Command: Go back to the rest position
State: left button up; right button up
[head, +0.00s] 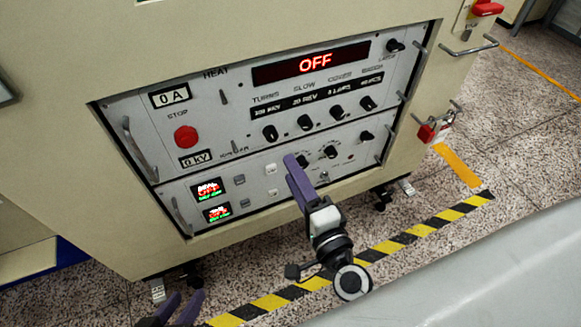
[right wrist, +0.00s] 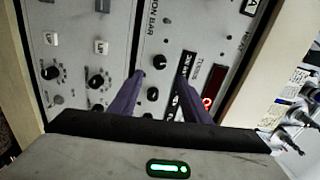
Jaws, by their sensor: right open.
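My right gripper (head: 295,170) is in the middle of the head view, in front of the lower part of the control panel (head: 225,135). Its purple fingers overlap there. In the right wrist view, the fingers of the right gripper (right wrist: 161,79) are spread with nothing between them, and panel knobs and switches lie beyond. I cannot tell how close the tips are to the panel. My left gripper (head: 185,296) shows only its purple fingers at the bottom left edge of the head view. They stand apart and look empty, above the floor.
The panel sits in a large cream cabinet (head: 60,50). A red display (head: 315,64) reads OFF; a red stop button (head: 186,137), knobs and metal handles stick out. A red padlock (head: 428,133) hangs at the right. Yellow-black floor tape (head: 410,234) runs along the cabinet's front.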

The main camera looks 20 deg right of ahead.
pick_arm(q)
jog(key=shift+w, duration=0.1)
dwell(0.3)
pick_arm(e)
jog(key=s+a+r+n+g+y, duration=0.2)
jog(key=a+n+y, duration=0.4)
jog(key=a+n, duration=0.15)
jog(key=s+a+f+n+g+y, duration=0.1)
jog(key=s+a+f+n+g, duration=0.1)
jog(key=s+f+n+g, duration=0.45)
jog(key=s+d+f+n+g+h, duration=0.2)
jog(key=s+d+n+g+h, duration=0.4)
jog(key=s+d, duration=0.7)
jog(key=w+a+f+t+y, duration=0.25)
jog(key=w+a+t, duration=0.25)
jog(key=w+a, duration=0.3)
pick_arm(q)
jog(key=s+a+r+y+p, duration=0.1)
jog(key=a+r+p, duration=0.2)
jog(key=r+p, duration=0.9)
jog(key=p, duration=0.8)
jog(key=shift+s+a, duration=0.3)
jog(key=shift+s, duration=0.1)
pick_arm(e)
jog(key=s+d+r+m+h, duration=0.1)
jog(key=d+r, duration=0.2)
jog(key=r, duration=0.8)
jog(key=shift+s+d+r, duration=0.3)
jog(key=shift+d+r, duration=0.05)
jog(key=shift+d, duration=0.05)
